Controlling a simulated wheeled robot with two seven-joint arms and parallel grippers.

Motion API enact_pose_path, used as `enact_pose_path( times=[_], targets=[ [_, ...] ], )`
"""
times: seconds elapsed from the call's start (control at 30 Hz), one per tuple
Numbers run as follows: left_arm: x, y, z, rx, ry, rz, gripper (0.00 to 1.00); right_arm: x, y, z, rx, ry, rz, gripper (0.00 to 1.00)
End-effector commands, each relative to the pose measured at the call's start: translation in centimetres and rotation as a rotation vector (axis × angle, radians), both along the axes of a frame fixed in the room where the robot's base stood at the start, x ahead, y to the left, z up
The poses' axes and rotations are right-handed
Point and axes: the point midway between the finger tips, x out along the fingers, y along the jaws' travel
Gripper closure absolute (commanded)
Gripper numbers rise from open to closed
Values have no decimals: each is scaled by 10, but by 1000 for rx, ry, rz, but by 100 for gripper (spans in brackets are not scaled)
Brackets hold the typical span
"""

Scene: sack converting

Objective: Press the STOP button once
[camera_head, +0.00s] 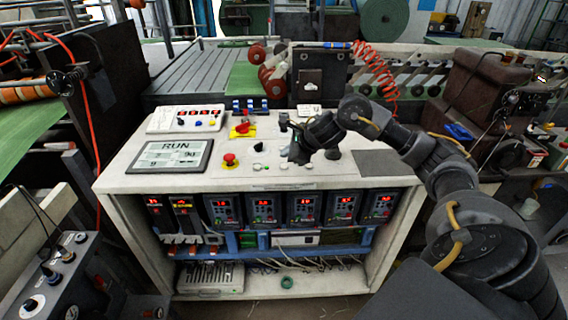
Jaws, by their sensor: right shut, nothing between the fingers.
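The white control cabinet (130,183) has a sloping top with buttons and knobs. Small buttons (258,167) lie between the mushroom button and my right gripper. No STOP lettering is readable, so I cannot tell which control is STOP. My right gripper (297,158) is shut and empty, low over the panel right of these buttons, and hides part of it. Contact cannot be told. My left gripper is out of view.
A display reading RUN (172,156) lies at the left of the cabinet top, with a white box with red digits (187,118) behind it. Red coiled hose (376,70) hangs behind. A dark flat pad (375,163) lies at right.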

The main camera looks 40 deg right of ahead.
Motion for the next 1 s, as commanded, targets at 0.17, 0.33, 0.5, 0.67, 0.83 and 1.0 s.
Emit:
enact_pose_path(
  times=[0.17, 0.33, 0.5, 0.67, 0.83, 1.0],
  targets=[
    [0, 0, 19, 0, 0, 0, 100, 0, 0, 23, 0, 0, 0, 100],
    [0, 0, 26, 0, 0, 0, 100, 0, 0, 33, 0, 1, 0, 100],
    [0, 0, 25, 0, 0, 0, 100, 0, 0, 32, 0, 1, 0, 100],
    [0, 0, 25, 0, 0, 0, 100, 0, 0, 32, 0, 1, 0, 100],
    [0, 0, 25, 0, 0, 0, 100, 0, 0, 32, 0, 1, 0, 100],
    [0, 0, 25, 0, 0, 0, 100, 0, 0, 32, 0, 1, 0, 100]
  ],
)
